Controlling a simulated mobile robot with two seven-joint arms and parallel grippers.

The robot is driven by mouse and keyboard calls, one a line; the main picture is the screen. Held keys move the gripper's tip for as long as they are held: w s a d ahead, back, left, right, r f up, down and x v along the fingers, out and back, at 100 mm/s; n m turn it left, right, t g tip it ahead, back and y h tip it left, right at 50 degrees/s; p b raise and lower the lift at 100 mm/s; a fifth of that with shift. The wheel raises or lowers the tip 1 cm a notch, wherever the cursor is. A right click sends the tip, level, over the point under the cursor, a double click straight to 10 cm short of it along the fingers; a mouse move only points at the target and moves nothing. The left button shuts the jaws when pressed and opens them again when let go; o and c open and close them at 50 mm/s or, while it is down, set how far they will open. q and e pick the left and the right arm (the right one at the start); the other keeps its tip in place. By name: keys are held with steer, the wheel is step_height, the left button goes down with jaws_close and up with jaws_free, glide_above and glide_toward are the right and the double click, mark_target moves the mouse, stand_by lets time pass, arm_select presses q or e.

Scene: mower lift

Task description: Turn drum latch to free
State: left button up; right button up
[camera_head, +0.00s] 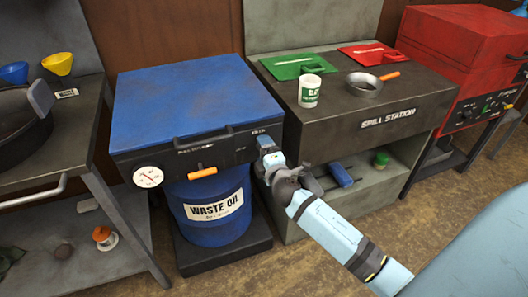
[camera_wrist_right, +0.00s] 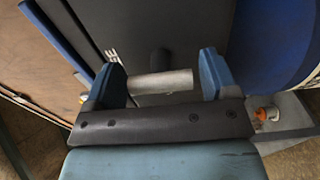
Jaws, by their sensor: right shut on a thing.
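The blue waste oil drum (camera_head: 210,212) stands under a wide blue lid (camera_head: 195,95) with a dark front band. My right gripper (camera_head: 266,143) is at the right end of that band, beside a small label. In the wrist view, its two blue fingers (camera_wrist_right: 162,80) close on the ends of a short pale grey cylindrical handle (camera_wrist_right: 161,82), which I take as the latch. A dark round stub (camera_wrist_right: 159,60) shows just beyond it. In the head view the gripper hides the handle. My left gripper is not in view.
A white gauge (camera_head: 148,177) is at the band's left end. The spill station (camera_head: 385,122) stands close on the right, with a cup (camera_head: 310,91), a pan (camera_head: 364,85) and green and red lids on top. A metal bench (camera_head: 80,130) is on the left.

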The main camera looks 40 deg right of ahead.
steer(key=o, duration=0.7)
steer(key=shift+o, duration=0.6)
steer(key=v, duration=1.4)
steer(key=shift+w, duration=0.1)
steer(key=shift+f, duration=0.1)
